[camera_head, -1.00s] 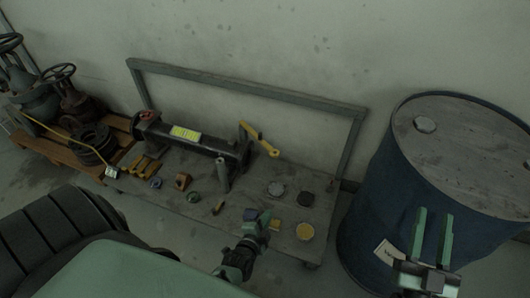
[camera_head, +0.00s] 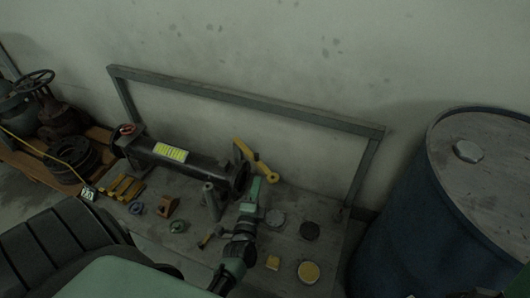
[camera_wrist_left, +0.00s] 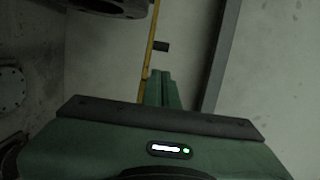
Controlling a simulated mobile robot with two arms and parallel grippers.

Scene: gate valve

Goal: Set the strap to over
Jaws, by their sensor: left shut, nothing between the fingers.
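The strap looks to be the yellow bar (camera_head: 265,171) at the right end of the dark valve body (camera_head: 190,160). It is angled, with one arm up and left and the other down and right. It also shows as a thin upright yellow strip in the left wrist view (camera_wrist_left: 149,45), with a short dark peg beside it. My left gripper (camera_head: 257,182) is shut and empty, its green fingertips close to the strap's lower part. In the left wrist view its fingers (camera_wrist_left: 163,85) point at the strap's lower stretch. I cannot tell whether they touch it. My right gripper is not in view.
The valve lies on a low grey cart (camera_head: 335,235) with a raised back rail (camera_head: 245,100). Round lids (camera_head: 309,230) and small parts lie around my left arm. A blue drum (camera_head: 430,220) stands right. Handwheel valves (camera_head: 62,125) stand on a pallet at left.

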